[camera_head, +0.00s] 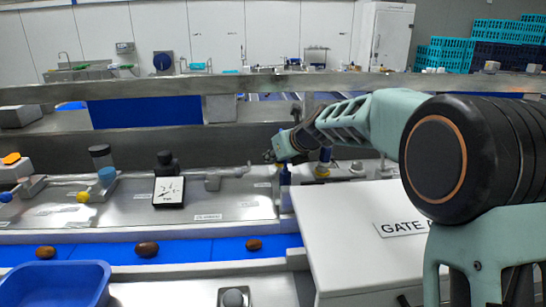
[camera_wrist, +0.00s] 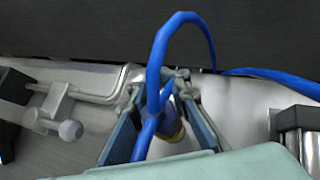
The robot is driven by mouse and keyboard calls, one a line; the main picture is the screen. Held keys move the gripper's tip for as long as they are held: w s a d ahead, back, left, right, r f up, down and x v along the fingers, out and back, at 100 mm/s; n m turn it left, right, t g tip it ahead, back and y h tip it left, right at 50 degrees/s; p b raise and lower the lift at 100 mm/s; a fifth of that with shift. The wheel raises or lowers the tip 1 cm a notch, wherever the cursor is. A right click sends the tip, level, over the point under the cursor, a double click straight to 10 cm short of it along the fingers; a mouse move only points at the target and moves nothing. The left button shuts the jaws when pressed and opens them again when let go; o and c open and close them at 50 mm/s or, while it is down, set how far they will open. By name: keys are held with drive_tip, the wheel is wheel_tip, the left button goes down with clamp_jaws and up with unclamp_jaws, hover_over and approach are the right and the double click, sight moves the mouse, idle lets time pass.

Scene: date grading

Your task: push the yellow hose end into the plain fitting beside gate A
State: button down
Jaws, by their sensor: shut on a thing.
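My gripper (camera_head: 279,155) is over the steel deck, just left of and behind the white box with the GATE A sign (camera_head: 402,228). In the wrist view my gripper (camera_wrist: 155,90) has its two fingers on either side of the blue hose (camera_wrist: 155,75), shut on the hose end. A yellow collar of the hose end (camera_wrist: 173,134) shows between the fingers, partly covered by them. The hose loops up above the fingers. I cannot make out the plain fitting for certain, nor whether the hose end touches it.
A grey pipe with a round knob (camera_wrist: 70,130) lies left of the fingers, and a metal cylinder (camera_wrist: 290,120) stands right. Brown dates (camera_head: 148,249) lie on the blue belt in front.

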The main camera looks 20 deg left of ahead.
drive_tip(key=shift+f+b, duration=0.5)
drive_tip(key=shift+f, duration=0.5)
idle(0.6)
drive_tip(key=c, duration=2.6)
unclamp_jaws()
drive_tip(key=shift+c, duration=0.2)
drive_tip(key=o, duration=1.2)
drive_tip(key=shift+o, duration=0.2)
drive_tip(key=shift+r, duration=0.1)
wheel_tip(320, 180, up, 5)
drive_tip(key=p, duration=0.5)
drive_tip(key=shift+r, duration=2.45)
